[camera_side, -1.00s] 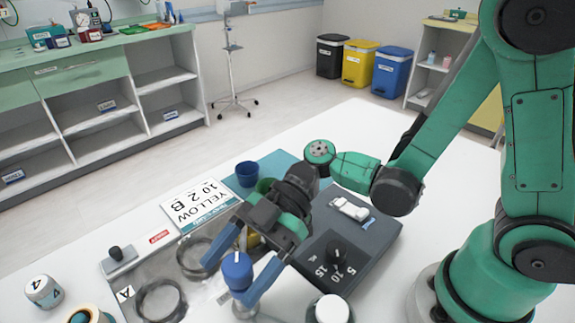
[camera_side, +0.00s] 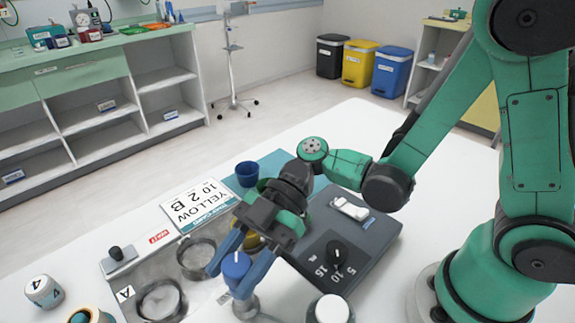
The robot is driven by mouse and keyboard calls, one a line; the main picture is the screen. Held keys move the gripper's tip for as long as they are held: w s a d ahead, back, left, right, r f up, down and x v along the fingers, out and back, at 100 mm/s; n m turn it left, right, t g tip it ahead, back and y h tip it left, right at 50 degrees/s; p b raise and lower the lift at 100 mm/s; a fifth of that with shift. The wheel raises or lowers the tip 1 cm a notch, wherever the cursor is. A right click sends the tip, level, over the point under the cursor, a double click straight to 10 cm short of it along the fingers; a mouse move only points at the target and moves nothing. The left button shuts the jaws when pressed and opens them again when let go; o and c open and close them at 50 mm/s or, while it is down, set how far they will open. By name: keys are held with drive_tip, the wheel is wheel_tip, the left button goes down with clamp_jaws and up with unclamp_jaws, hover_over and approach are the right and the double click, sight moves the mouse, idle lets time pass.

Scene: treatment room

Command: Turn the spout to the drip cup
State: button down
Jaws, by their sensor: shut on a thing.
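A blue round-topped knob (camera_side: 236,265) stands on a metal post at the front of the grey apparatus (camera_side: 152,262). My gripper (camera_side: 227,281) has its blue fingers on either side of this knob and is shut on it. I cannot make out a separate spout; the gripper hides part of this area. A dark blue cup (camera_side: 247,174) stands on a teal mat behind the gripper. I cannot tell which is the drip cup.
Two round rings sit on the apparatus, left of my gripper. A sign reading YELLOW (camera_side: 197,204) lies behind them. A dark box with a black dial (camera_side: 336,253) is to the right. A white-capped bottle (camera_side: 332,309) stands in front.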

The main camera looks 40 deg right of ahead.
drive_tip(key=shift+n+g+h, duration=1.1)
drive_tip(key=shift+n+g, duration=1.4)
drive_tip(key=shift+g, duration=0.4)
drive_tip(key=shift+c, duration=1.8)
unclamp_jaws()
